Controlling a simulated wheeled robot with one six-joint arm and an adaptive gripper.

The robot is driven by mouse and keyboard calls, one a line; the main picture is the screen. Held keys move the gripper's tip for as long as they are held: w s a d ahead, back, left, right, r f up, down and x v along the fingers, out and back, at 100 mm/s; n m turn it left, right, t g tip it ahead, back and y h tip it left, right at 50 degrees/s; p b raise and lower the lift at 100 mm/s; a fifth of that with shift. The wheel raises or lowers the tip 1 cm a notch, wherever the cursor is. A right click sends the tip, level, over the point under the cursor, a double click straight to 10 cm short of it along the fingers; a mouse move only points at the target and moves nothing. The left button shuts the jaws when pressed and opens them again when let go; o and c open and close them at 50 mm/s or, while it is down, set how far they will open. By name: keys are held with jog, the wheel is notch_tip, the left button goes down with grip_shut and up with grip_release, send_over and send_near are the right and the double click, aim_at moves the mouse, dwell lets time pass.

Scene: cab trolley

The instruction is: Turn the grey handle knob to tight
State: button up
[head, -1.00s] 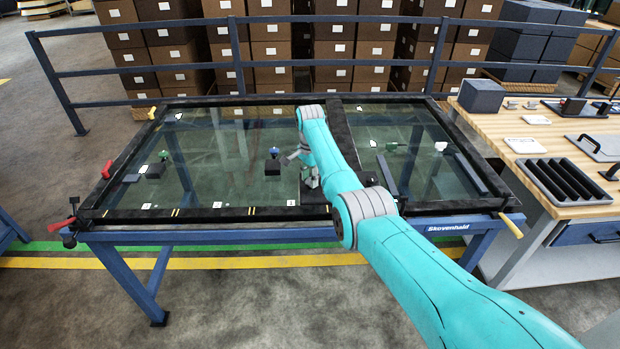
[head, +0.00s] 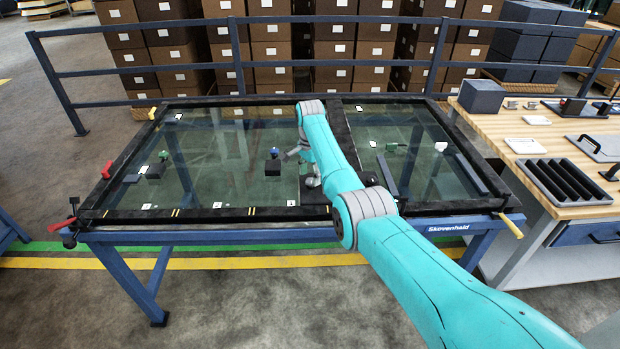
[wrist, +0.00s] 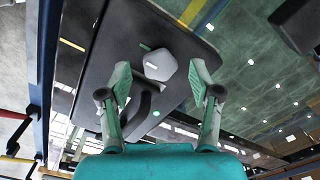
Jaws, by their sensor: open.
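The grey handle knob (wrist: 160,64) shows in the wrist view as a pale, many-sided knob on a dark plate (wrist: 110,28). My gripper (wrist: 160,80) is open, with one green-padded finger on each side of the knob's near part. Gaps show between the fingers and the knob, and I see no contact. A curved black handle (wrist: 137,112) lies nearer, between the fingers. In the head view my arm partly hides the gripper and the spot below it. I cannot read any tight mark.
A black-framed glass panel (head: 230,185) lies on a blue trolley (head: 270,236). A blue-topped knob on a black block (head: 273,167) stands left of my gripper. A red handle (head: 107,170) is at the left frame edge. A wooden bench (head: 560,140) with fixtures stands right.

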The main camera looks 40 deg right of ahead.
aim_at(310, 180)
notch_tip(310, 180, up, 10)
jog(key=shift+r, duration=0.25)
dwell(0.6)
